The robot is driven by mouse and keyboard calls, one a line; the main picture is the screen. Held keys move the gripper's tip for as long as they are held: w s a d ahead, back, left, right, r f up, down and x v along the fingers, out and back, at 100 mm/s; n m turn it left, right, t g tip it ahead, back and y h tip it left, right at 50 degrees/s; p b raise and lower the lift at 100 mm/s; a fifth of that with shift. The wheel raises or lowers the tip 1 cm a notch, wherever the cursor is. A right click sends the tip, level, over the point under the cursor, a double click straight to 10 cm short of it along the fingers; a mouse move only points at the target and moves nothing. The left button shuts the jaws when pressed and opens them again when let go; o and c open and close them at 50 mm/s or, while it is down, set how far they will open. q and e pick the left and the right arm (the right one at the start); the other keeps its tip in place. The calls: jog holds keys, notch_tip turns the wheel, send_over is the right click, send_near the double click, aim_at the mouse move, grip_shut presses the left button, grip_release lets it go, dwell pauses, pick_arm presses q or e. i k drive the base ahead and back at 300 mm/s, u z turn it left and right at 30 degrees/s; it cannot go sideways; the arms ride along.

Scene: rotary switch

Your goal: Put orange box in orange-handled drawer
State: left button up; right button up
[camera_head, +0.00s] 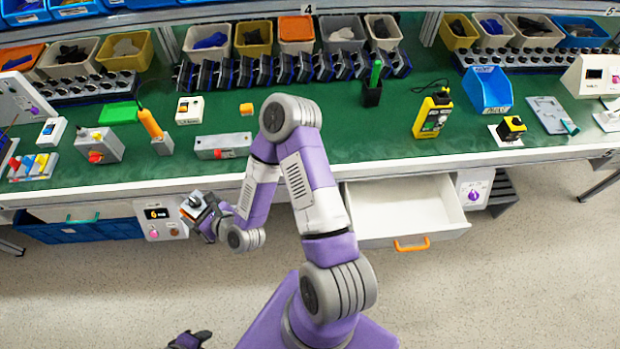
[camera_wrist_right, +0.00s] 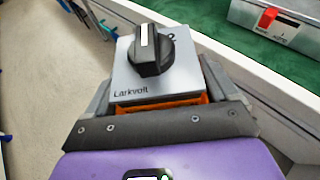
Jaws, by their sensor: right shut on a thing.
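My right gripper (camera_head: 203,214) is in front of the table edge, left of centre in the head view. It is shut on an orange box (camera_wrist_right: 165,107) with a grey "Larkvolt" plate and a black rotary knob on top. The orange-handled drawer (camera_head: 440,229) is pulled open at the right of my arm. Its white inside looks empty in the visible part. My left gripper (camera_head: 188,341) shows only partly at the bottom edge; its jaws are unclear.
A blue drawer (camera_head: 80,232) with a green handle is at the left. A control panel showing 6 (camera_head: 160,221) hangs beside my right gripper. The floor in front is clear.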

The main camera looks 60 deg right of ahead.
aim_at(380, 205)
jog(key=u, duration=1.65)
jog(key=k, duration=2.2)
jog(key=z, duration=1.35)
